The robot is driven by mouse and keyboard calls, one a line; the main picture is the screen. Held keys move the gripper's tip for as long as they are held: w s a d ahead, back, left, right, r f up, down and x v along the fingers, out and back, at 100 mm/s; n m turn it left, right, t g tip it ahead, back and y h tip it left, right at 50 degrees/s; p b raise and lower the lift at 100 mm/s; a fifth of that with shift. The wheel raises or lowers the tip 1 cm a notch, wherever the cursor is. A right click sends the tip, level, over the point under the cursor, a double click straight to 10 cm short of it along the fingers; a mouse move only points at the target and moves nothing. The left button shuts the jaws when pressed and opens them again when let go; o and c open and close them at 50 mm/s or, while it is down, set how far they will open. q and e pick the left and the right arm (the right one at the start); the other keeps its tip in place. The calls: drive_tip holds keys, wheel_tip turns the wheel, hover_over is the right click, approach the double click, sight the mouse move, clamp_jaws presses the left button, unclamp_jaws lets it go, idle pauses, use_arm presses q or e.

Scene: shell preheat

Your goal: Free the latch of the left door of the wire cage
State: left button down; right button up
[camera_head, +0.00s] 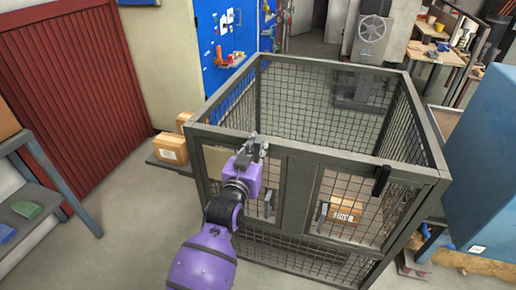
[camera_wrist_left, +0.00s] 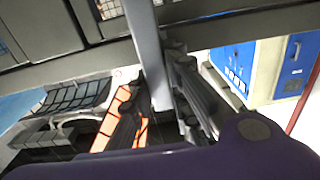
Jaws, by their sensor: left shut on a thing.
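The wire cage (camera_head: 310,158) stands in front of me, its grey frame open at the top. Its left door (camera_head: 215,165) appears closed and is partly covered by my arm. My left gripper (camera_head: 257,147) is at the upper part of this door, just below the front top rail. In the left wrist view its fingers (camera_wrist_left: 160,105) are on either side of a grey bar, which appears to be the left door's latch (camera_wrist_left: 147,50). In the head view the gripper hides most of this latch. My right gripper is not in view.
The right door (camera_head: 345,205) has a black latch (camera_head: 381,180) at its top. A cardboard box (camera_head: 345,210) shows through its mesh. Boxes (camera_head: 171,149) sit left of the cage. A blue bin (camera_head: 485,160) stands close on the right. The floor at front left is clear.

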use_arm(q)
drive_tip(key=shift+m, duration=0.3)
drive_tip(key=m, duration=0.1)
drive_tip(key=m+p, duration=0.1)
drive_tip(key=shift+s+d+m+p, duration=0.1)
drive_tip(key=shift+d+m+p, duration=0.2)
drive_tip(key=shift+d+m, duration=0.1)
drive_tip(key=m, duration=0.2)
drive_tip(key=d+m, duration=0.1)
drive_tip(key=m, duration=0.1)
drive_tip(key=f+m+p, duration=0.1)
drive_tip(key=m, duration=0.2)
drive_tip(key=shift+s+d+f, duration=0.1)
drive_tip(key=shift+s+d, duration=0.05)
drive_tip(key=shift+s, duration=0.1)
drive_tip(key=m, duration=0.3)
drive_tip(key=shift+d+f, duration=0.2)
drive_tip(key=shift+f, duration=0.15)
drive_tip(key=m, duration=0.2)
drive_tip(key=f+m, duration=0.1)
drive_tip(key=shift+s+m, duration=0.1)
drive_tip(key=shift+m, duration=0.6)
drive_tip(key=shift+f+b, duration=0.1)
drive_tip(key=shift+b, duration=0.2)
